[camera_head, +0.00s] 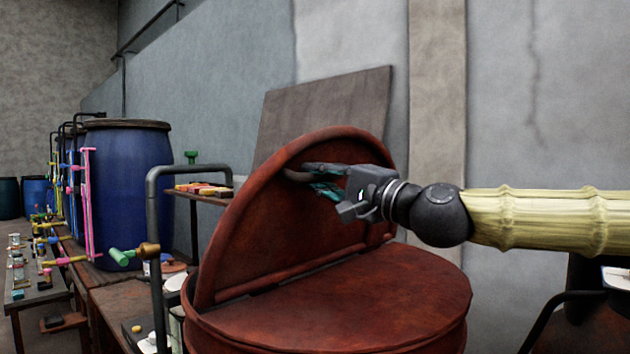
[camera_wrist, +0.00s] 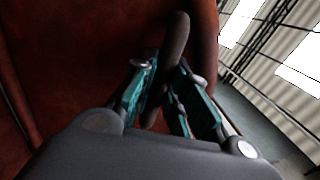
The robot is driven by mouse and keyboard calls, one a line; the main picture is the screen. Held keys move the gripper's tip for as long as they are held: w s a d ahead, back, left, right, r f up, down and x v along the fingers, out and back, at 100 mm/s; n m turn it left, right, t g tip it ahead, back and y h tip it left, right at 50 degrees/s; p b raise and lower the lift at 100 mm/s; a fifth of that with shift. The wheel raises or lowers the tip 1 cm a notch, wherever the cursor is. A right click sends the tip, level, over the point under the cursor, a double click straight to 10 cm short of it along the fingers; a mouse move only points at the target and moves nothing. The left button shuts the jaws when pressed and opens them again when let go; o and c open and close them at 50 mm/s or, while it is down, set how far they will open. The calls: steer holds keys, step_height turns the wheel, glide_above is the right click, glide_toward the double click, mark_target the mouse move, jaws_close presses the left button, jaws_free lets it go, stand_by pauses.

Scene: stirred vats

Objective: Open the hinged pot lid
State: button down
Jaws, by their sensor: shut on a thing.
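The hinged pot lid (camera_head: 270,215) is a rust-red half disc, raised steeply on its hinge across the middle of the pot. The pot (camera_head: 325,335) is a round rust-red vat, and its front half is covered by a flat red top (camera_head: 360,290). My gripper (camera_head: 312,178) is at the upper part of the raised lid. In the wrist view my teal fingers (camera_wrist: 160,95) are closed on a dark curved handle (camera_wrist: 177,40) on the lid (camera_wrist: 80,50). The handle is mostly hidden by my fingers in the head view.
A grey bent pipe rail (camera_head: 152,215) stands just left of the pot. Behind it is a small shelf (camera_head: 205,197) with coloured blocks. Blue barrels (camera_head: 125,190) and a cluttered bench are at left. A brown board (camera_head: 330,110) leans against the wall behind the lid.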

steer(key=shift+w+d+r, duration=0.1)
steer(key=shift+w+d, duration=0.05)
steer(key=shift+d, duration=0.05)
steer(key=c, duration=1.4)
jaws_free()
steer(key=shift+d, duration=0.2)
steer(key=shift+a, duration=0.3)
steer(key=shift+v, duration=6.1)
